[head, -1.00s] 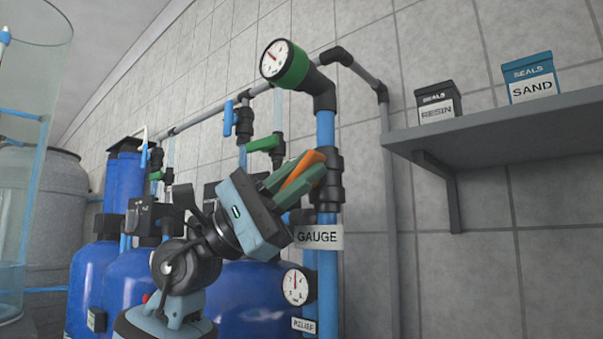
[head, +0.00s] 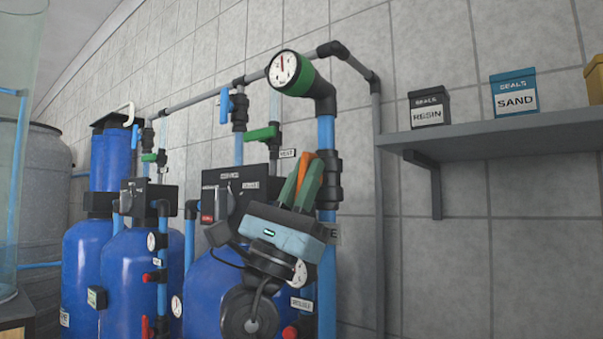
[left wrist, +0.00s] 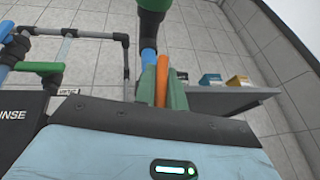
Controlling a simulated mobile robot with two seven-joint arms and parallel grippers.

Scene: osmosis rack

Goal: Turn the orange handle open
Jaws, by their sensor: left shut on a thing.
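The orange handle (head: 304,172) stands nearly upright between the green fingers of my left gripper (head: 300,178) in the head view. The gripper is shut on it, in front of the blue vertical pipe (head: 327,136) below the green-backed gauge (head: 292,73). In the left wrist view the orange handle (left wrist: 162,80) shows between the two green fingers (left wrist: 162,88). The handle's pivot and lower part are hidden by the fingers and gripper body. My right gripper is not in view.
Blue tanks (head: 84,250) with black valve heads stand at the left. Other valves with a blue handle (head: 226,106) and a green handle (head: 261,133) sit on nearby pipes. A grey shelf (head: 470,132) at the right holds the RESIN box (head: 430,108) and SAND box (head: 514,92).

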